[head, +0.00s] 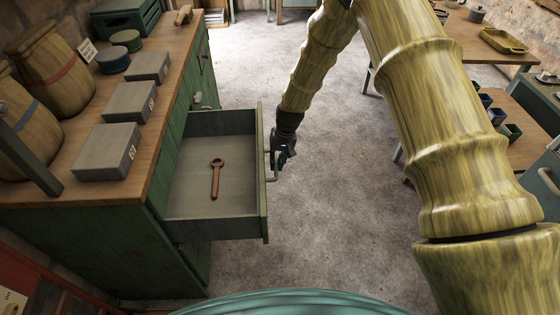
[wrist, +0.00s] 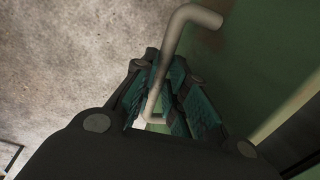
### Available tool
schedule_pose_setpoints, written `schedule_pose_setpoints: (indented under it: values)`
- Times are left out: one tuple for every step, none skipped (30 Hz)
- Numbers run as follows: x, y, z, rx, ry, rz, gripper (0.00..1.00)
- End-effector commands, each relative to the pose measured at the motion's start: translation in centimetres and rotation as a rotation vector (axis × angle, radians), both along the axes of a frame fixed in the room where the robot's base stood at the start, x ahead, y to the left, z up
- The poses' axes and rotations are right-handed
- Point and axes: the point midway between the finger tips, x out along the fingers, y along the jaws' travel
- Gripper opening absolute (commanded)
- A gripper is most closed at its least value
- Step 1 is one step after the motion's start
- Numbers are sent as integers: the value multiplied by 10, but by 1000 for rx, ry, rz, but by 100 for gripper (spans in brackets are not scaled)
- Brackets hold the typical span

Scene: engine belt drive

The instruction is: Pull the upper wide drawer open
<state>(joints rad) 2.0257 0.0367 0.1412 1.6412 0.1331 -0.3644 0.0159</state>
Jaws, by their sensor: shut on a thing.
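The upper wide drawer (head: 212,229) of the green cabinet (head: 105,243) stands pulled well out in the head view, its grey inside showing. A reddish-brown wrench (head: 216,178) lies on the drawer floor. My gripper (head: 279,160) is at the drawer's front, shut on the bar handle (head: 271,168). In the wrist view the pale bent handle (wrist: 192,17) runs down between the teal finger pads of my gripper (wrist: 160,105). The green drawer front (wrist: 250,60) is just to the right there. The finger contact is partly hidden in the head view.
Grey boxes (head: 108,152), sacks (head: 50,68) and round tins (head: 113,60) stand on the wooden cabinet top. Open concrete floor (head: 330,210) lies right of the drawer. Another wooden table (head: 500,45) with trays stands at the right.

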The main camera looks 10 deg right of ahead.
Motion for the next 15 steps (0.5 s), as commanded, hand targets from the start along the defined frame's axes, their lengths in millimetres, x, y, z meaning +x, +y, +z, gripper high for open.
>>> schedule_pose_setpoints:
  values:
    - [-2,1,-1,0,3,4,0]
    - [-2,1,-1,0,3,5,0]
    - [-2,1,-1,0,4,6,0]
    - [-2,1,-1,0,4,6,0]
    - [-2,1,-1,0,4,6,0]
    - [-2,1,-1,0,4,6,0]
    - [-2,1,-1,-1,4,6,0]
    - [-2,1,-1,-1,4,6,0]
    - [-2,1,-1,-1,4,6,0]
    - [-2,1,-1,-1,4,6,0]
    - [-2,0,-1,-1,4,5,0]
    - [-2,-1,-1,-1,4,5,16]
    - [-2,-1,-1,-1,4,4,21]
    - [-2,-1,-1,-1,4,4,27]
    - [-2,-1,-1,-1,3,4,34]
